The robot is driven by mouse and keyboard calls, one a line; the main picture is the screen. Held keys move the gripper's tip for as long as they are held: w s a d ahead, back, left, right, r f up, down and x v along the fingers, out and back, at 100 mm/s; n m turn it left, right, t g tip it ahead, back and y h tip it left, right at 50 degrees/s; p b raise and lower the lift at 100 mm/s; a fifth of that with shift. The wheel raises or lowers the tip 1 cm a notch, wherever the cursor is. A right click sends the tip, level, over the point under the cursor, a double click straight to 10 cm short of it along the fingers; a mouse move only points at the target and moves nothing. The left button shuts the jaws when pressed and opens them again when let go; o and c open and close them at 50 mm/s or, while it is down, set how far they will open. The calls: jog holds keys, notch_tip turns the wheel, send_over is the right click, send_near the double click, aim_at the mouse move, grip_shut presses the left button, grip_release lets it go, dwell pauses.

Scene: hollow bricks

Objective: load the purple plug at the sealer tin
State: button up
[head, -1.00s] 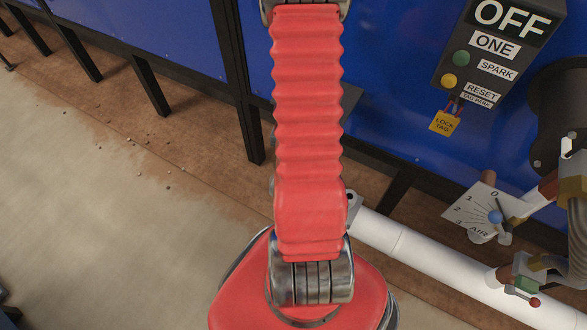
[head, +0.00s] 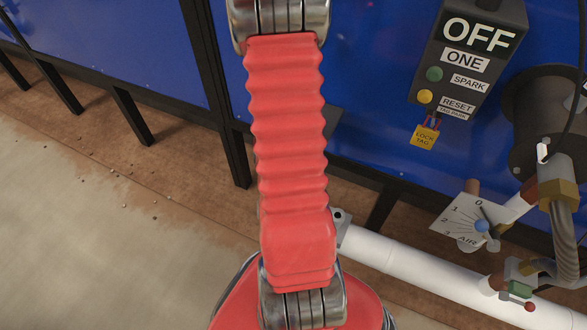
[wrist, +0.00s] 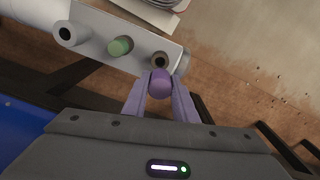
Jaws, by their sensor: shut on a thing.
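In the wrist view, my gripper (wrist: 160,98) is shut on the purple plug (wrist: 160,84). The plug's round end shows between the two pale purple fingers. Just beyond it is a light grey block (wrist: 98,37) with a row of round sockets. The nearest socket, with a brownish rim (wrist: 160,60), lies right ahead of the plug; I cannot tell whether they touch. A green plug (wrist: 120,46) sits in the middle of the row, and an open dark socket (wrist: 66,33) is at the left. No sealer tin can be made out. The head view shows neither gripper nor plug.
In the head view, a blue panel (head: 120,50) on dark legs stands behind my arm. A control box (head: 468,50) reading OFF, an air dial (head: 468,218) and a white pipe (head: 410,258) are at the right. Bare floor (head: 70,230) lies at the left.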

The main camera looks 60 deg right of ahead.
jog(key=shift+w+a, duration=0.2)
jog(key=shift+w, duration=0.35)
jog(key=w+a+r+n, duration=0.1)
jog(key=w+a+n, duration=0.6)
jog(key=w+a, duration=0.5)
jog(key=w+a+r+n, duration=0.1)
jog(key=w+a+n, duration=0.6)
jog(key=w+a, duration=0.6)
jog(key=a, duration=0.5)
jog(key=shift+w+a, duration=0.2)
jog(key=shift+a, duration=0.1)
jog(key=shift+s+r, duration=0.1)
jog(key=shift+s, duration=0.05)
